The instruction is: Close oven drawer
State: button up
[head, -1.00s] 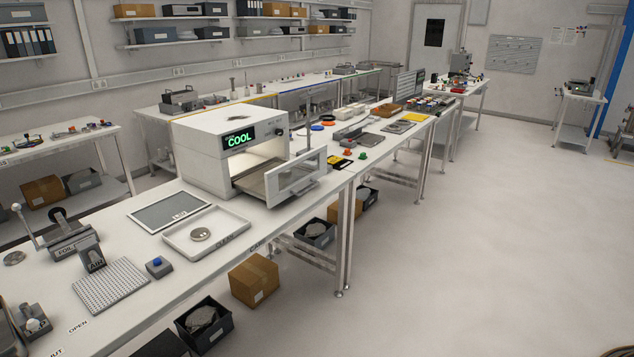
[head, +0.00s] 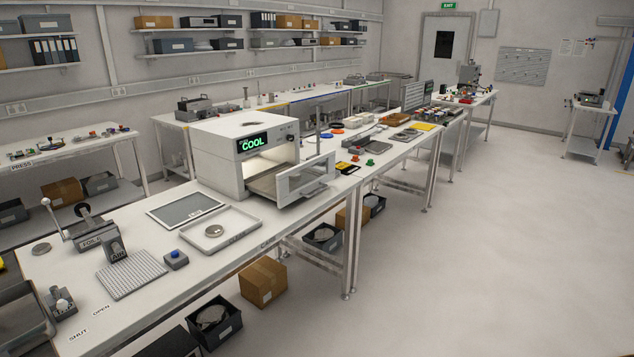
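The white oven (head: 237,150) stands on the long white bench, with a lit display reading COOL in green. Its drawer (head: 274,186) is pulled out toward the right, and the lit opening shows behind it. The drawer's front panel (head: 304,178) has a window and a handle (head: 314,190) on its outer face. The drawer looks empty, though its inside is only partly seen. My gripper is not in the head view.
A white tray (head: 233,249) holding a round metal piece and a dark framed sheet (head: 185,209) lie in front of the oven. Boxes sit beneath the bench. The floor (head: 480,250) at right is clear.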

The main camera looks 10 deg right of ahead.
aim_at(273, 184)
jog(key=u, duration=0.1)
jog(key=i, duration=0.95)
jog(key=z, duration=0.1)
jog(key=k, duration=1.35)
jog(key=u, duration=0.25)
jog(key=i, duration=0.6)
jog(key=u, duration=0.6)
jog(key=i, duration=0.75)
jog(key=u, duration=0.1)
